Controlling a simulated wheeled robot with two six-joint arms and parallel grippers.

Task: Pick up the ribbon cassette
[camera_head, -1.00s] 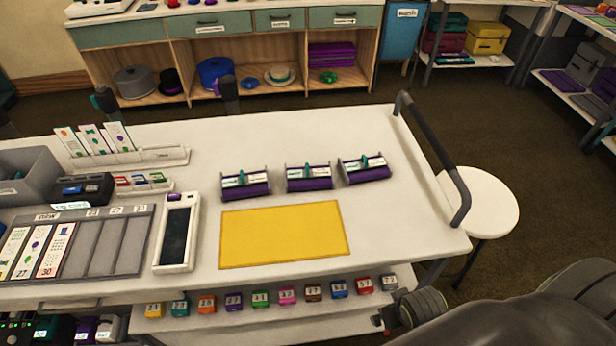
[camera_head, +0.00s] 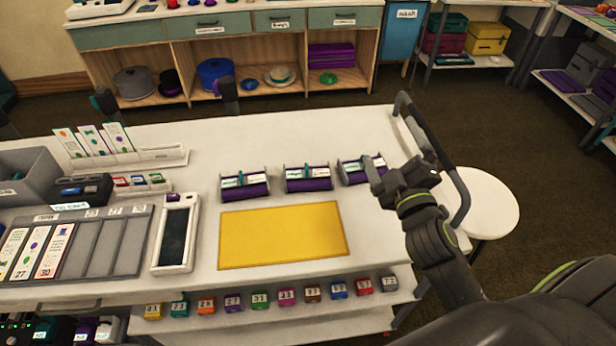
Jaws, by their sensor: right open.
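Three similar purple pieces with white labels and teal tabs, which look like ribbon cassettes, stand in a row on the white table: a left one (camera_head: 245,184), a middle one (camera_head: 309,179) and a right one (camera_head: 354,173). The frames do not show which one the task means. My right gripper (camera_head: 378,178) is open and empty at the right end of the right cassette, hiding part of it. Whether it touches the cassette I cannot tell. My left gripper is not in view.
A yellow mat (camera_head: 283,236) lies in front of the cassettes. A handheld device (camera_head: 175,233), a grey card tray (camera_head: 98,246) and a card rack (camera_head: 120,157) are to the left. A dark push handle (camera_head: 462,197) rises at the table's right edge, close to my right arm.

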